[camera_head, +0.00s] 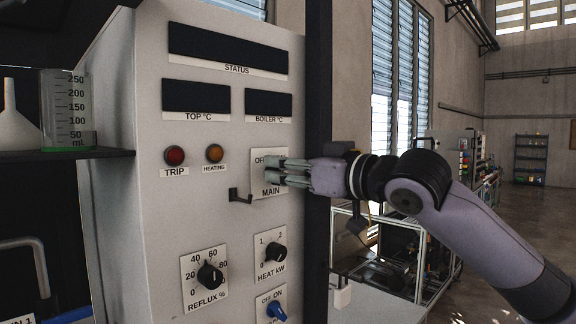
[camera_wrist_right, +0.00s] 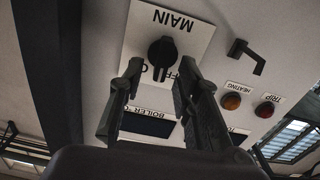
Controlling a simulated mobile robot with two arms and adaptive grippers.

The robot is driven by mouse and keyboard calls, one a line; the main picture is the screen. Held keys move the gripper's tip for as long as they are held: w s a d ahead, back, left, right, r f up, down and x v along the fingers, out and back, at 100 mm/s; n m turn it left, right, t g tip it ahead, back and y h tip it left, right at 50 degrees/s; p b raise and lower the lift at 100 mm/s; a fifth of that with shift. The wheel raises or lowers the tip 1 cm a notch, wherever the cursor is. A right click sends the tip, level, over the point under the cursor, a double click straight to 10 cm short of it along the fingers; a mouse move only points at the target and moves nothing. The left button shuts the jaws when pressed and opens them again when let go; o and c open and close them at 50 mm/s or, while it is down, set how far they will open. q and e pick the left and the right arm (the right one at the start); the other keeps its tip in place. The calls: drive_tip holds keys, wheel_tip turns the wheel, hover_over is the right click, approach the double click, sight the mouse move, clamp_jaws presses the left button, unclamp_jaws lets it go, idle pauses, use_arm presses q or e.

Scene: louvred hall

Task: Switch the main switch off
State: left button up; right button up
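The main switch is a black rotary knob (camera_wrist_right: 162,52) on a white plate marked MAIN (camera_head: 270,190), on the front of a grey control panel (camera_head: 215,50). My right gripper (camera_wrist_right: 161,68) is open, with one finger on each side of the knob. The wrist view does not show clearly whether the fingers touch it. In the head view, the right gripper (camera_head: 290,172) reaches in from the right and its fingers hide the knob and part of the OFF/ON lettering. I cannot tell for sure which mark the knob points to. My left gripper is not in view.
A small black bracket (camera_head: 240,194) sticks out just left of the MAIN plate. Red TRIP (camera_head: 174,156) and orange HEATING (camera_head: 214,153) lamps are above left. REFLUX (camera_head: 210,275), HEAT (camera_head: 276,252) and blue OFF/ON (camera_head: 277,311) knobs are below. A dark post (camera_head: 318,90) borders the panel's right.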

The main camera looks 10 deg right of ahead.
clamp_jaws()
idle(0.6)
drive_tip(key=shift+s+a+f+n+p, duration=0.1)
drive_tip(key=shift+s+a+n+p, duration=0.05)
drive_tip(key=shift+n+p, duration=1.75)
drive_tip(key=shift+s+a+n+p, duration=0.1)
drive_tip(key=shift+a+n+p, duration=0.05)
drive_tip(key=shift+n+p, duration=1.75)
drive_tip(key=shift+n, duration=0.5)
drive_tip(key=shift+b, duration=0.3)
